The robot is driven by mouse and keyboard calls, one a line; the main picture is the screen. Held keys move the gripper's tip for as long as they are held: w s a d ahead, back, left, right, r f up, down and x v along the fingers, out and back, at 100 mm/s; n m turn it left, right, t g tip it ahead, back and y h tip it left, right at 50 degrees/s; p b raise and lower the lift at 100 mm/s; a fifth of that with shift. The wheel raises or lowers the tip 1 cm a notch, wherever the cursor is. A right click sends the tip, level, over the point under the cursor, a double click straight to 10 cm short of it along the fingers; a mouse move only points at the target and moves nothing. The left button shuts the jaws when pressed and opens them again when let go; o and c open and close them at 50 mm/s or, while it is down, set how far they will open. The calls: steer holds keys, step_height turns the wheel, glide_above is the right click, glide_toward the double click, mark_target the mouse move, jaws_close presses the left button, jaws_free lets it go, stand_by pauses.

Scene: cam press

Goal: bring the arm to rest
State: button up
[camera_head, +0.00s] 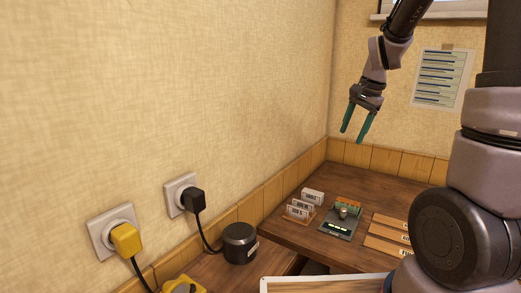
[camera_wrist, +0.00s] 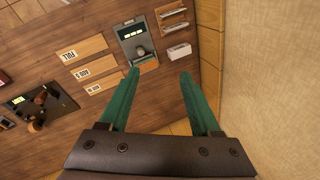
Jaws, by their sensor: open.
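My gripper (camera_head: 356,127) hangs in the air above the far part of the wooden desk, pointing down, with its two green fingers apart and nothing between them. In the wrist view the gripper (camera_wrist: 160,78) also shows open and empty, with the desk (camera_wrist: 60,45) well below it. My arm comes down to it from the top right in the head view. No finger touches anything.
A grey device (camera_head: 341,221) stands on the desk beside white labelled cards (camera_head: 299,209) and several wooden labelled plates (camera_head: 385,235).

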steer(key=s+a+r+n+t, duration=0.1)
steer(key=s+r+n+t, duration=0.1)
steer(key=s+r, duration=0.4)
steer(key=s+a+r+n+t, duration=0.2)
steer(key=s+r+n, duration=0.3)
steer(key=s, duration=0.8)
steer(key=shift+r, duration=0.8)
steer(key=shift+s, duration=0.1)
